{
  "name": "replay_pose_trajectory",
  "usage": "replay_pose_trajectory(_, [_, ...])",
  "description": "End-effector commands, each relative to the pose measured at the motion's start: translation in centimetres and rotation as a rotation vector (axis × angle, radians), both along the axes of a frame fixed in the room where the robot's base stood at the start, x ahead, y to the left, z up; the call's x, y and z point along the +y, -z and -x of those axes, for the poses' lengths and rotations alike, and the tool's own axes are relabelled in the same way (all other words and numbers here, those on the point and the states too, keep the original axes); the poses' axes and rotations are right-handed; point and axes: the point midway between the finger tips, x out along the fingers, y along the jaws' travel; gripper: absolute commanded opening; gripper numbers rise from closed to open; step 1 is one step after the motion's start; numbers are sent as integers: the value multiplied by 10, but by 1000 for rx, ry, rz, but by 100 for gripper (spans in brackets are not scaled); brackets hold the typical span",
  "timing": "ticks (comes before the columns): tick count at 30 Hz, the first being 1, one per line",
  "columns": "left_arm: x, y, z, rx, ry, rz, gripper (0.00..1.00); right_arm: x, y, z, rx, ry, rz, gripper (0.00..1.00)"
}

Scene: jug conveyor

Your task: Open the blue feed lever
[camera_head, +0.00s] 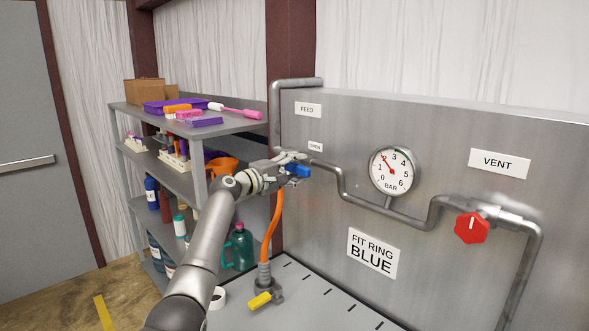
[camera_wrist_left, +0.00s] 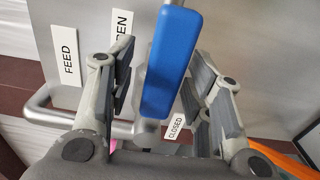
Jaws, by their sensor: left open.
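The blue feed lever (camera_head: 298,171) sits on the pipe at the left part of the grey panel (camera_head: 440,135). My left gripper (camera_head: 292,164) is at the lever in the head view. In the left wrist view the blue lever handle (camera_wrist_left: 172,62) stands between the two open fingers of the left gripper (camera_wrist_left: 160,85), with a gap on either side. A "FEED" label (camera_wrist_left: 70,55), a partly hidden "OPEN" label (camera_wrist_left: 122,25) and a "CLOSED" label (camera_wrist_left: 174,127) show around it. The gripper hides the lever's base in the head view. My right gripper is out of view.
The panel carries a pressure gauge (camera_head: 393,171), a red vent knob (camera_head: 472,227) and a "FIT RING BLUE" sign (camera_head: 372,253). An orange hose (camera_head: 271,230) hangs below the gripper. A loaded shelf (camera_head: 197,130) stands left, close to my arm.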

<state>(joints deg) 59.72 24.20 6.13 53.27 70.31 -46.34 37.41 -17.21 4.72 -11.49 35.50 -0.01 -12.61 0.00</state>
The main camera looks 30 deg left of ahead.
Motion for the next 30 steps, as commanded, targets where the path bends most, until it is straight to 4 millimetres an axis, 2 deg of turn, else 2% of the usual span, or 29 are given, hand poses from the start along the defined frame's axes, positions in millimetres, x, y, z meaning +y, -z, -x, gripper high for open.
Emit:
replay_pose_trajectory(5, [1, 1, 2, 1, 0, -3, 46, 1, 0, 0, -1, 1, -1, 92])
replay_pose_trajectory(11, [8, 2, 18, 0, -2, -2, 46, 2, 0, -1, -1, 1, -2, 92])
replay_pose_trajectory(24, [29, 2, 82, 2, -1, -5, 46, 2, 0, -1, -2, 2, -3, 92])
replay_pose_trajectory(30, [37, 1, 105, 1, -1, 0, 46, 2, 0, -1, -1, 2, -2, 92])
